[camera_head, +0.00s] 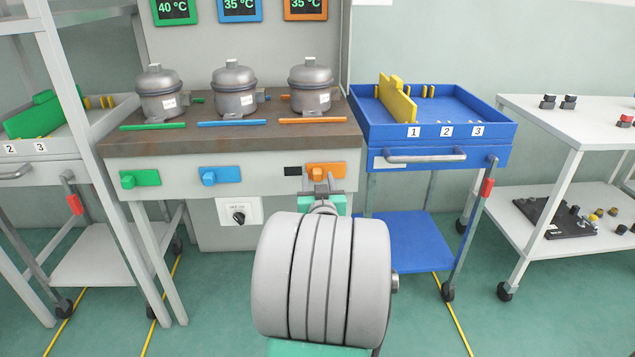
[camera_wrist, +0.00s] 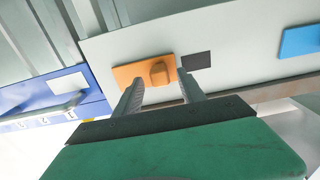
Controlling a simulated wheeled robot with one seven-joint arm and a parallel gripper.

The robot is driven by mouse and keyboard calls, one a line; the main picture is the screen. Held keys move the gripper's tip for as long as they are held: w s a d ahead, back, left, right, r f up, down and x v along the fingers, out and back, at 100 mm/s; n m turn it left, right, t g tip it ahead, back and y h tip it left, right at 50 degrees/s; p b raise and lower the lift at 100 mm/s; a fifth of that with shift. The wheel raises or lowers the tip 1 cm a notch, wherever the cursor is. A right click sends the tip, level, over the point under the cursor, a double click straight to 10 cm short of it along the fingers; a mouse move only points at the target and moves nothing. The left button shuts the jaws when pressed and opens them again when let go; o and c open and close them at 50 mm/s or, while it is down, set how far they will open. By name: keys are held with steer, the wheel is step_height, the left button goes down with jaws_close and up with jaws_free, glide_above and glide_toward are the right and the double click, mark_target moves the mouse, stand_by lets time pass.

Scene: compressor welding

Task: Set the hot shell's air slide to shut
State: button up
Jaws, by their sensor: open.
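The orange air slide (camera_head: 330,170) sits on the bench front with a black opening (camera_head: 293,171) uncovered to its left. In the wrist view the orange slide (camera_wrist: 128,74) and black opening (camera_wrist: 198,60) show the other way round. My gripper (camera_head: 321,187) is open at the orange slide, its fingertips (camera_wrist: 160,82) on either side of the knob (camera_wrist: 160,72); contact cannot be told. The green slide (camera_head: 147,178) and blue slide (camera_head: 228,174) show no black opening. Displays read 40 °C green (camera_head: 174,9), 35 °C blue (camera_head: 240,8), 35 °C orange (camera_head: 305,8).
Three grey shells (camera_head: 159,93) (camera_head: 234,91) (camera_head: 311,86) stand on the bench top (camera_head: 240,138). A rotary switch (camera_head: 239,216) is below the blue slide. A blue cart (camera_head: 432,155) stands close on the right, a white cart (camera_head: 60,162) on the left.

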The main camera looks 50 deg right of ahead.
steer(key=shift+w+d, duration=0.25)
steer(key=shift+d, duration=0.05)
steer(key=shift+c, duration=0.4)
jaws_close()
stand_by(0.8)
